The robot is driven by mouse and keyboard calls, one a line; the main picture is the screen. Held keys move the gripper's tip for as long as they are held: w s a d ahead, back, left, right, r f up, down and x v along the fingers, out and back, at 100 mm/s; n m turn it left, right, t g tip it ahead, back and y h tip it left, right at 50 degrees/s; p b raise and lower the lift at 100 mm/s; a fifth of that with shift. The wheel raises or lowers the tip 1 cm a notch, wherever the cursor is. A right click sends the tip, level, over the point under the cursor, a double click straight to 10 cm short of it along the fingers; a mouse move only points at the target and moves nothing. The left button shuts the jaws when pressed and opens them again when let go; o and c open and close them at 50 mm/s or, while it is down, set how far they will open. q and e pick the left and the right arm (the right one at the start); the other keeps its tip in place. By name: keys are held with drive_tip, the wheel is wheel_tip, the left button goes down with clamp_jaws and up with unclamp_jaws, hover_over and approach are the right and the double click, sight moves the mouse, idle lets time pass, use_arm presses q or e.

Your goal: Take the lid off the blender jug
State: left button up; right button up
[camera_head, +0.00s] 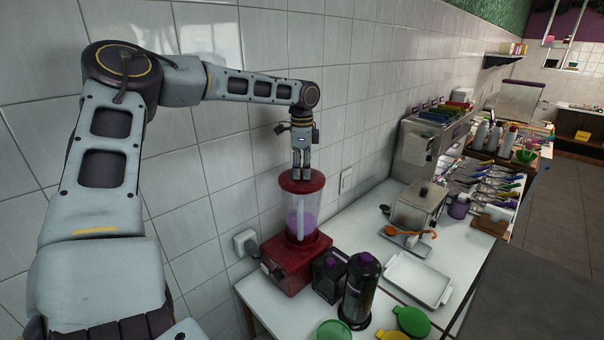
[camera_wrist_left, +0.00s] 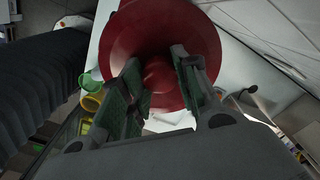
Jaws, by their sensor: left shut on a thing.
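The blender jug (camera_head: 301,218) is clear with purple contents and stands on its red base (camera_head: 297,262) against the tiled wall. Its round red lid (camera_head: 287,184) is at the top of the jug, and I cannot see a gap between them. My left gripper (camera_head: 301,176) points straight down from above and is shut on the lid's knob. In the left wrist view the red lid (camera_wrist_left: 122,45) fills the upper middle, with its central knob (camera_wrist_left: 160,80) between the green-padded fingers. The jug is hidden behind the lid there. My right gripper is not in view.
A black grinder-like canister (camera_head: 361,285) and a dark box (camera_head: 330,275) stand close in front of the blender.

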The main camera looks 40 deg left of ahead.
sight(302, 170)
use_arm(q)
wheel_tip(302, 170, up, 9)
drive_tip(key=b, duration=0.1)
drive_tip(key=shift+r, duration=0.2)
drive_tip(key=shift+f, duration=0.1)
idle(0.9)
